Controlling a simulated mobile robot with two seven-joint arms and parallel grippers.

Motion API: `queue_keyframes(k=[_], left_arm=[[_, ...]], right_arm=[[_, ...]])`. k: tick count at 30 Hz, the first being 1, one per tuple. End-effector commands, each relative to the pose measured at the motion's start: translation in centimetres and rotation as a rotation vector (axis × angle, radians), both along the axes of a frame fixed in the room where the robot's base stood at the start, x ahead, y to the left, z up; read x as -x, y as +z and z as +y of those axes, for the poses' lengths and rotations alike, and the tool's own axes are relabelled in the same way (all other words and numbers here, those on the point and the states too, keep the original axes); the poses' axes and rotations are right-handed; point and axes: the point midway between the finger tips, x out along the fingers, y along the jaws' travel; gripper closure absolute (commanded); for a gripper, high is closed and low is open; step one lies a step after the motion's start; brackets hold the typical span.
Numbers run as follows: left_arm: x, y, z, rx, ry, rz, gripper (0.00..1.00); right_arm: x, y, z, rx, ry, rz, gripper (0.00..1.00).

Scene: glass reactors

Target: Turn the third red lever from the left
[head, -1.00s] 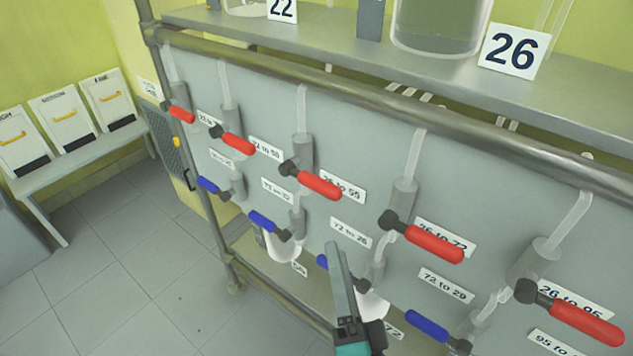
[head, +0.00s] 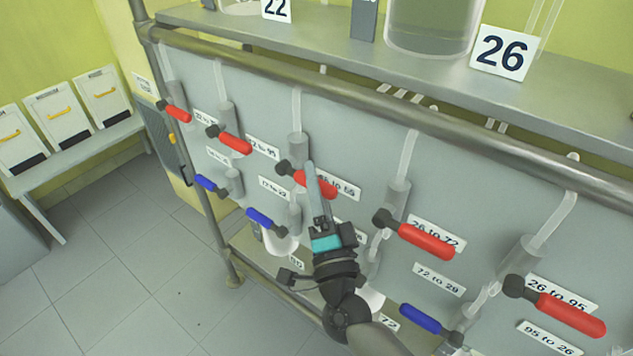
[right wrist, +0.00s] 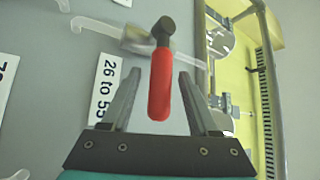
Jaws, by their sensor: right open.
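The third red lever from the left (head: 326,188) is on the grey panel, its handle pointing right and slightly down from a dark pivot. My right gripper (head: 311,168) reaches up from below in front of it and hides part of the handle. In the right wrist view the red lever (right wrist: 159,85) lies between the two open fingers of my right gripper (right wrist: 159,73), with a gap visible on each side. The fingers are not closed on it. My left gripper is not in view.
Neighbouring red levers (head: 235,143) and (head: 426,241) sit on either side. Blue levers (head: 260,219) run in a lower row, close to my right arm. A metal rail (head: 400,110) and a shelf with glass vessels (head: 430,25) are above.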

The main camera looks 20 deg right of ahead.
Motion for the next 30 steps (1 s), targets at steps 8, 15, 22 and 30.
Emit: queue_keyframes(k=[8, 15, 22, 30], left_arm=[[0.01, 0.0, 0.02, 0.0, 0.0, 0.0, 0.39], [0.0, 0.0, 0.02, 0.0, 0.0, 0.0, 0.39], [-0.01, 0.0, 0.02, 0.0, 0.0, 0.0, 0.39], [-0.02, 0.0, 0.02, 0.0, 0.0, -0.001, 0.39]], right_arm=[[0.02, 0.0, 0.01, 0.0, 0.0, 0.0, 0.56], [0.04, 0.0, 0.02, -0.001, 0.0, 0.0, 0.83], [0.04, -0.01, 0.02, -0.001, 0.0, 0.0, 1.0], [0.05, -0.01, 0.03, 0.0, 0.0, 0.0, 1.0]])
